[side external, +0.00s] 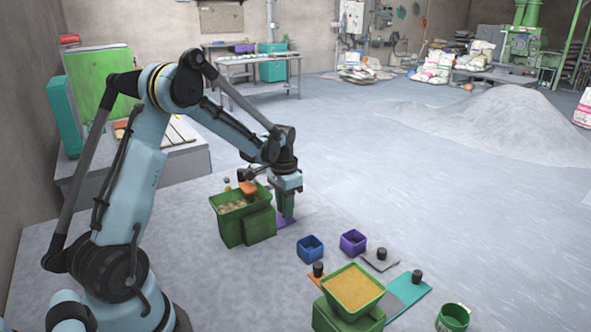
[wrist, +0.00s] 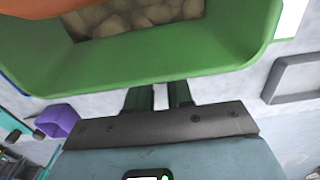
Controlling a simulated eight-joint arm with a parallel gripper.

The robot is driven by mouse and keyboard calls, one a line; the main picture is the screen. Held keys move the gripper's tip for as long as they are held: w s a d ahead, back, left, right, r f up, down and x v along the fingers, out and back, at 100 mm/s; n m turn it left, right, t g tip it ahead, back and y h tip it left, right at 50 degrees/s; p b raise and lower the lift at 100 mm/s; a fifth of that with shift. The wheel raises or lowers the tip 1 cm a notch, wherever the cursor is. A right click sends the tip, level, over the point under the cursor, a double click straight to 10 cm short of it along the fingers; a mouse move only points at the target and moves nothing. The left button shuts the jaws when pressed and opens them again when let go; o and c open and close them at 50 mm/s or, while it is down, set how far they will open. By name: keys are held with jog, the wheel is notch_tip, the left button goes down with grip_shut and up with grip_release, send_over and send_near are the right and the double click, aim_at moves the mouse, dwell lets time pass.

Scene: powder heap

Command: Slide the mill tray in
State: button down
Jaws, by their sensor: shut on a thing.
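The green mill box (side external: 232,224), with pale lumps and an orange piece on top, stands on the bench. In the wrist view its green wall (wrist: 150,65) fills the upper part, with lumps behind the rim. My gripper (side external: 286,214) points down close beside its right side; in the wrist view the two fingers (wrist: 160,92) reach up to the wall. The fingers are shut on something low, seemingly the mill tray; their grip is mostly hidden. A flat purple piece (side external: 282,223) shows at the fingertips.
A blue bin (side external: 310,248) and a purple bin (side external: 353,241) stand to the right. A green bin of yellow powder (side external: 353,290) and a green pot (side external: 453,318) are nearer the front. A grey powder heap (side external: 500,120) lies far behind.

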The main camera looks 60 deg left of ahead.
jog(key=c, duration=1.1)
grip_release()
jog(key=shift+s, duration=0.15)
jog(key=shift+r, duration=3.75)
jog(key=shift+d+r, duration=0.15)
jog(key=shift+d, duration=0.05)
jog(key=s+d+r+t, duration=0.1)
jog(key=s+d+t, duration=0.1)
jog(key=d, duration=0.4)
jog(key=s+d+r+t, duration=0.2)
jog(key=s+d, duration=0.3)
jog(key=d, duration=0.1)
jog(key=s+d+r+t, duration=0.1)
jog(key=s+d+t, duration=0.2)
jog(key=d, duration=0.4)
jog(key=shift+s+r, duration=0.2)
jog(key=shift+r, duration=0.1)
